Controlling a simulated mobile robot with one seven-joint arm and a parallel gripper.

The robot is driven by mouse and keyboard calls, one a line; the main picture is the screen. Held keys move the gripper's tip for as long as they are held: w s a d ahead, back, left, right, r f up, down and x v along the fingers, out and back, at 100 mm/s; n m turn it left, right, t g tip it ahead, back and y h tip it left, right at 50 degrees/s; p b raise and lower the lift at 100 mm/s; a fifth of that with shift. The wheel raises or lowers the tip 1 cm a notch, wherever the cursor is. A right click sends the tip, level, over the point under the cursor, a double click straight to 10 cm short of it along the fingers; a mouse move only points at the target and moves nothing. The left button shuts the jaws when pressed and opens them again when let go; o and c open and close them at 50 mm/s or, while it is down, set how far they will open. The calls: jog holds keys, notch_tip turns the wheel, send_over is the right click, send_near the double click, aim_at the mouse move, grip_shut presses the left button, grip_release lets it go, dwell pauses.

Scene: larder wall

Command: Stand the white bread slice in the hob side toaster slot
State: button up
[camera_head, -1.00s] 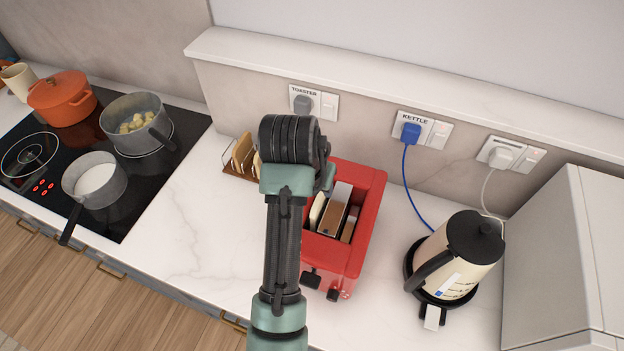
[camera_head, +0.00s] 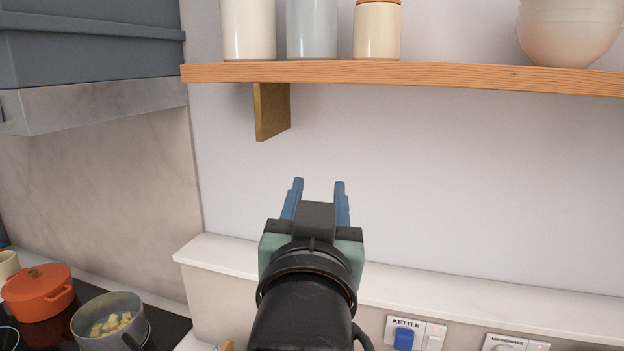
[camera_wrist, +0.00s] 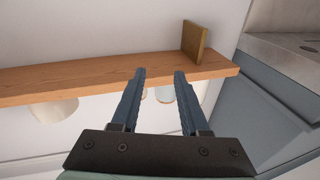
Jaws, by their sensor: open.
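My gripper (camera_head: 319,182) is raised in front of the pale wall, below the wooden shelf. Its two blue fingers stand apart with nothing between them. It also shows open and empty in the wrist view (camera_wrist: 160,72), pointing towards the shelf. The toaster is out of view in both current pictures, and so are its slots. No bread slice can be made out clearly. Only a small tan edge shows at the bottom of the head view, too cut off to name.
A wooden shelf (camera_head: 420,76) with jars and bowls hangs above my gripper, on a bracket (camera_head: 271,110). The extractor hood (camera_head: 90,60) is at upper left. An orange pot (camera_head: 38,293) and a pan (camera_head: 110,322) stand on the hob. A blue kettle plug (camera_head: 403,339) is at lower right.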

jog(key=s+r+n+t+y, duration=0.1)
jog(key=s+r+t, duration=0.7)
jog(key=s+r, duration=0.6)
notch_tip(320, 180, up, 2)
jog(key=shift+a+r+n, duration=0.25)
jog(key=shift+a+n, duration=0.15)
